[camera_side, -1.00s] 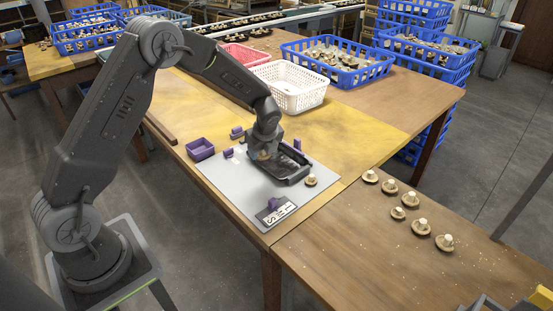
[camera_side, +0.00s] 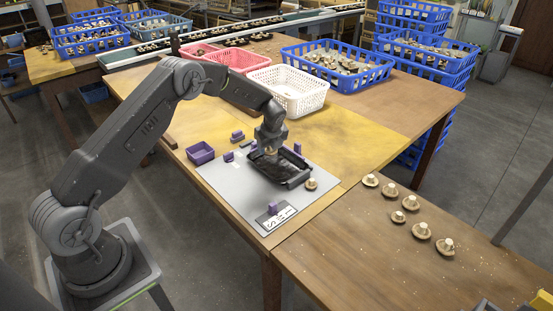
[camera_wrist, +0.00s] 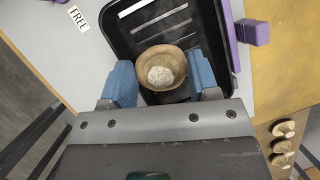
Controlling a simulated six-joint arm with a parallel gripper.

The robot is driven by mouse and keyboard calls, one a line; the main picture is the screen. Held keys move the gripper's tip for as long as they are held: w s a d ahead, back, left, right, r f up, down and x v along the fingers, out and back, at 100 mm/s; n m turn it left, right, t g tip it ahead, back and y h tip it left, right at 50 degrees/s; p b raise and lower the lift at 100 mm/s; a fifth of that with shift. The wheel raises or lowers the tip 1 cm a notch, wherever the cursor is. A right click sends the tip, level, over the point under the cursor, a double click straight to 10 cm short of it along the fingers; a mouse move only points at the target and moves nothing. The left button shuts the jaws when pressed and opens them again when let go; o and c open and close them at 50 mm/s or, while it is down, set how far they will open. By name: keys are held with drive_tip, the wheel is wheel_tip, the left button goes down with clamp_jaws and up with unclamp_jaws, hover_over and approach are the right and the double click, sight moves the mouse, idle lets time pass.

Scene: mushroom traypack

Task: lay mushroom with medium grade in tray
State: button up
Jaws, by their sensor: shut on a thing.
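My gripper (camera_side: 270,150) is above the black tray (camera_side: 296,182), toward its far end. In the wrist view my gripper (camera_wrist: 165,84) has its blue fingers shut on a brown-capped mushroom (camera_wrist: 160,72) with its pale stem end facing the camera. The black tray (camera_wrist: 124,45) with light slots lies beneath the mushroom; whether the mushroom touches it, I cannot tell. The visible part of the tray looks empty.
A purple box (camera_side: 200,153) stands left. Several mushrooms (camera_side: 397,216) rest on the right table. White (camera_side: 290,100) and blue baskets (camera_side: 345,82) stand behind.

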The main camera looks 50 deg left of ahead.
drive_tip(key=shift+w+d+f, duration=0.75)
drive_tip(key=shift+w+d, duration=0.1)
drive_tip(key=shift+d, duration=0.05)
drive_tip(key=shift+f, duration=1.95)
drive_tip(key=shift+f, duration=0.1)
drive_tip(key=o, duration=0.7)
